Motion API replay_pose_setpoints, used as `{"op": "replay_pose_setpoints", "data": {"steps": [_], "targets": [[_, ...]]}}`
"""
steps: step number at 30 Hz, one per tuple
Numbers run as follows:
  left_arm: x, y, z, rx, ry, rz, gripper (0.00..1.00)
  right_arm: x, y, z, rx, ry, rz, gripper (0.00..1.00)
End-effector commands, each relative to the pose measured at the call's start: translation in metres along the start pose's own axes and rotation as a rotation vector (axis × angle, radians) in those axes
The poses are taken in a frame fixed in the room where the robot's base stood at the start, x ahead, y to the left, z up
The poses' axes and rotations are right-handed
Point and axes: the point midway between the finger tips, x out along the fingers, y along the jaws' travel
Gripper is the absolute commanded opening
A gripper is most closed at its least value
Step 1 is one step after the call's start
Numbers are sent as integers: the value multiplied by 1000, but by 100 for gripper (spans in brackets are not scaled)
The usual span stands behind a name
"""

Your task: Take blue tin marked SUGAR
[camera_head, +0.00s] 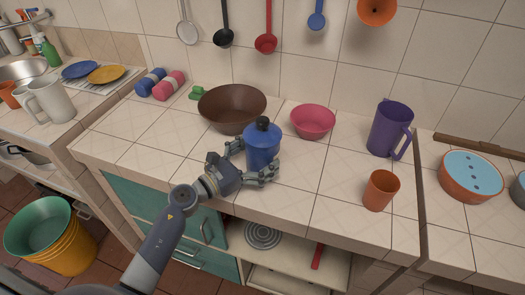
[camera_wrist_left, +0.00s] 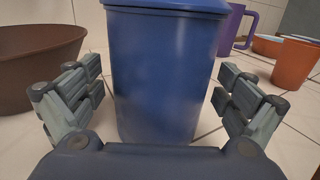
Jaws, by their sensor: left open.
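A blue tin (camera_head: 262,150) with a blue lid and a black knob stands upright on the tiled counter, near the middle. No SUGAR marking is readable on the sides I see. My left gripper (camera_head: 254,161) is open, with one finger on each side of the tin. In the left wrist view the tin (camera_wrist_left: 165,75) fills the middle between the two spread fingers (camera_wrist_left: 160,100), with gaps visible on both sides. My right gripper is not in view.
A brown bowl (camera_head: 232,106) stands close behind and left of the tin. A pink bowl (camera_head: 313,121) is behind right. A purple pitcher (camera_head: 390,129) and an orange cup (camera_head: 380,190) stand further right. The counter's front left is clear.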

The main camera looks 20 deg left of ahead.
Motion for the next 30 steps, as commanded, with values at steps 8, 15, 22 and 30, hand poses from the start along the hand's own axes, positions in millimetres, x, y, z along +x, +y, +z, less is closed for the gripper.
{"op": "replay_pose_setpoints", "data": {"steps": [8,15,22,30], "targets": [[12,0,0,0,1,-1,96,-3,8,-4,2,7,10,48],[12,0,0,0,1,-1,62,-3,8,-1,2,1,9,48],[12,0,2,1,-3,-1,31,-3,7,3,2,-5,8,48],[12,0,4,2,-3,-1,31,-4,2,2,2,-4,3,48]]}}
